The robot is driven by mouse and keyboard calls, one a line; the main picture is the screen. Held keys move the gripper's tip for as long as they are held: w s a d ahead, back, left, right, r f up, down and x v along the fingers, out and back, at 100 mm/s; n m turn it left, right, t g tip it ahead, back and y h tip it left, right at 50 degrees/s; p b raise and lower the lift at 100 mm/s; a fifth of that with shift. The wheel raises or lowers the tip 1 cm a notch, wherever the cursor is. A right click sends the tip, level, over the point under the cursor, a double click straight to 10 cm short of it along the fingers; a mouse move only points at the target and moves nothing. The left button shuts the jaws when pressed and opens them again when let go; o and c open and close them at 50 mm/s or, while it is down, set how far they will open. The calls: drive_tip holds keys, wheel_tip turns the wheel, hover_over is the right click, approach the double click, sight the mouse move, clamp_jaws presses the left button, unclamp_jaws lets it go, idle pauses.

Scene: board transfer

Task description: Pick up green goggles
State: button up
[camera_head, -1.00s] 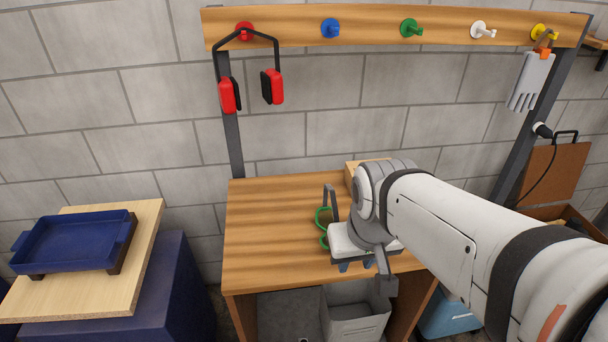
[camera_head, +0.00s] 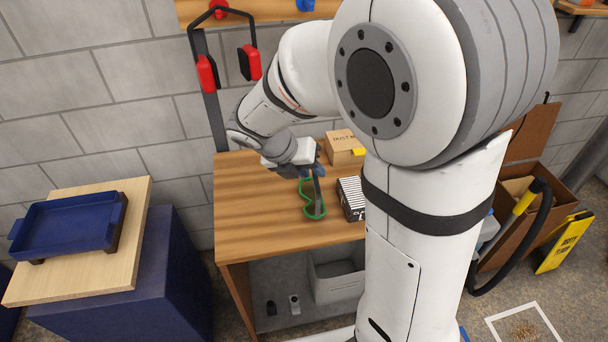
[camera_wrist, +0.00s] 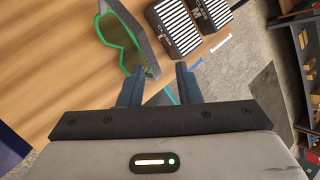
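The green goggles (camera_head: 306,208) lie on the wooden workbench, with a grey strap standing up at their right side. In the wrist view the green goggles (camera_wrist: 122,42) are just beyond the fingers, at upper left. The grey strap's near end reaches towards the gap between the fingertips. My gripper (camera_head: 316,166) is low over the bench, at the far side of the goggles. In the wrist view my gripper (camera_wrist: 160,70) has its blue fingers apart, with nothing clearly held. I cannot tell whether a finger touches the strap.
A black-and-white striped box (camera_head: 352,198) stands close to the right of the goggles. A cardboard box (camera_head: 342,146) is behind it. Red earmuffs (camera_head: 207,74) hang on the rack. A blue tray (camera_head: 68,226) sits on a board at left. The bench's left part (camera_head: 245,205) is clear.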

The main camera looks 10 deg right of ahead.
sight(315, 176)
drive_tip(key=w+d+f+n, duration=0.1)
drive_tip(key=f, duration=0.1)
drive_tip(key=w+d+f+n, duration=0.1)
drive_tip(key=f, duration=0.1)
drive_tip(key=w+d+f, duration=0.1)
drive_tip(key=f, duration=0.1)
drive_tip(key=shift+d+f+n+h, duration=0.15)
drive_tip(key=shift+f+n+h, duration=0.15)
drive_tip(key=shift+n, duration=0.1)
drive_tip(key=shift+c, duration=0.2)
clamp_jaws()
